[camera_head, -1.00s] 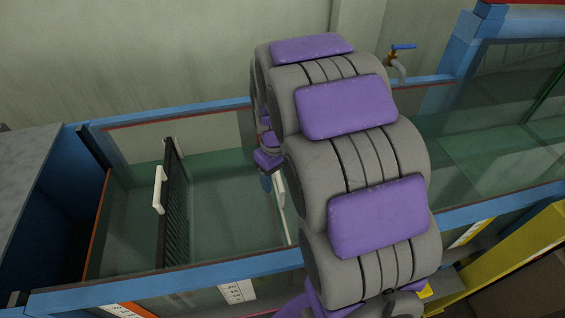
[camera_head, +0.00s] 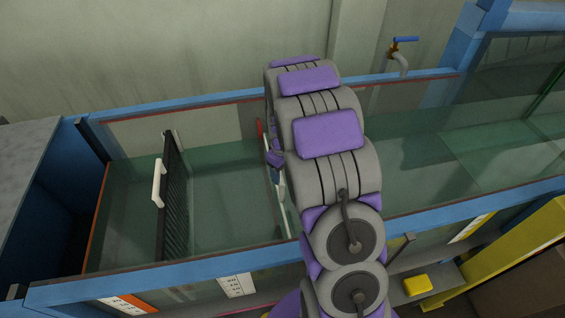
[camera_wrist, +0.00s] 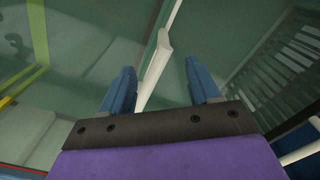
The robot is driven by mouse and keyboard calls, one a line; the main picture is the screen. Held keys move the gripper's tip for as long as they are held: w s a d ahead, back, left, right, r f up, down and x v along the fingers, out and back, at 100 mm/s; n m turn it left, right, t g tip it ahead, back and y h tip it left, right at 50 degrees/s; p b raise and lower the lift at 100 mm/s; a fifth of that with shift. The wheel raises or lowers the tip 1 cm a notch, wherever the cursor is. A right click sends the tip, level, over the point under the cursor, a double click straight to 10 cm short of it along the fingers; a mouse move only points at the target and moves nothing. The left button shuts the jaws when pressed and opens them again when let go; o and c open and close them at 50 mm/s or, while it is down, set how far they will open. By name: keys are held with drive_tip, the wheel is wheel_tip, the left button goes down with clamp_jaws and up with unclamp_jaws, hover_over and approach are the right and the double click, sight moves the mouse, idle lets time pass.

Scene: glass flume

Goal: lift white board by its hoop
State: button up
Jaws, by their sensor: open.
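The white board (camera_head: 284,209) stands nearly edge-on across the flume in the head view, partly hidden by my arm. In the wrist view, its white hoop (camera_wrist: 155,67) shows as a pale bar between and beyond my fingers, with a thin white edge running up from it. My gripper (camera_wrist: 160,70) is open, its two blue fingers on either side of the hoop in the picture. I cannot tell how far the fingertips are from the hoop. In the head view my gripper is small and mostly hidden behind my arm.
A black slatted screen (camera_head: 174,200) with a white handle (camera_head: 158,184) stands left of the board. Blue rails (camera_head: 190,270) and glass walls bound the flume. A tap (camera_head: 402,55) is behind. A yellow block (camera_head: 417,284) lies at front right.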

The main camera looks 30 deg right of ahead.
drive_tip(key=b, duration=0.1)
approach(278, 192)
drive_tip(key=s+f, duration=0.3)
drive_tip(key=shift+s+f, duration=0.25)
drive_tip(key=shift+s, duration=0.1)
drive_tip(key=shift+c, duration=0.3)
clamp_jaws()
idle(0.9)
